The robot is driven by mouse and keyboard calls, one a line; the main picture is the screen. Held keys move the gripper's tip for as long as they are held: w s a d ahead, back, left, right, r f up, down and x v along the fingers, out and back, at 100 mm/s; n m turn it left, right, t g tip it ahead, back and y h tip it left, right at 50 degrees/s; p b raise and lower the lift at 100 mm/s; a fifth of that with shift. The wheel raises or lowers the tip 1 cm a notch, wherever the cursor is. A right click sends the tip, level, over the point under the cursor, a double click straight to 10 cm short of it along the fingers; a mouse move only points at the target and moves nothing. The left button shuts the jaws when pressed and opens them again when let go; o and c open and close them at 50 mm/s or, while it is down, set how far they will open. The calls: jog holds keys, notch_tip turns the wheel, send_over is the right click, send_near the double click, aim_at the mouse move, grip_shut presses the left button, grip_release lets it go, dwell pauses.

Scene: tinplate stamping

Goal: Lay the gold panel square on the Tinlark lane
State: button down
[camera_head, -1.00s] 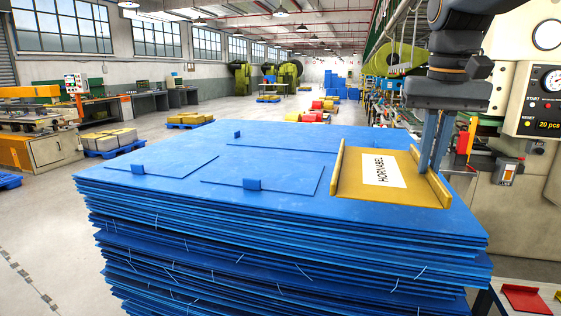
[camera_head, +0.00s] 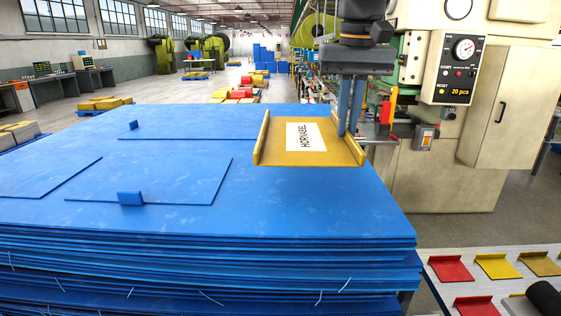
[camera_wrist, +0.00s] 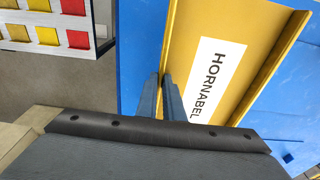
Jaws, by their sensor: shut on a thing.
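The gold panel (camera_head: 280,157) has raised flanges on two opposite sides and a white label (camera_head: 307,137) reading HORNABEL. My gripper (camera_head: 349,133) is shut on its right flange. The panel appears level, above the right side of the blue stack (camera_head: 330,215), with its right corner reaching past the stack's edge. In the wrist view the fingers (camera_wrist: 166,97) pinch the panel's left flange, and the panel (camera_wrist: 190,30) lies over blue. The stack's top carries thin rectangular outlines with small blue tabs (camera_head: 130,198). No Tinlark name is readable.
A cream press cabinet (camera_head: 460,165) with a gauge and a "20 pcs" display stands at the right. A table (camera_head: 440,268) at lower right holds red, yellow and gold pieces. The stack's top left of the panel is mostly bare. Open floor (camera_head: 470,232) lies between stack and cabinet.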

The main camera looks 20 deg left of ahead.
notch_tip(320, 180, down, 10)
jog(key=p, duration=0.3)
jog(key=shift+f, duration=0.1)
dwell(0.3)
jog(key=c, duration=1.9)
grip_release()
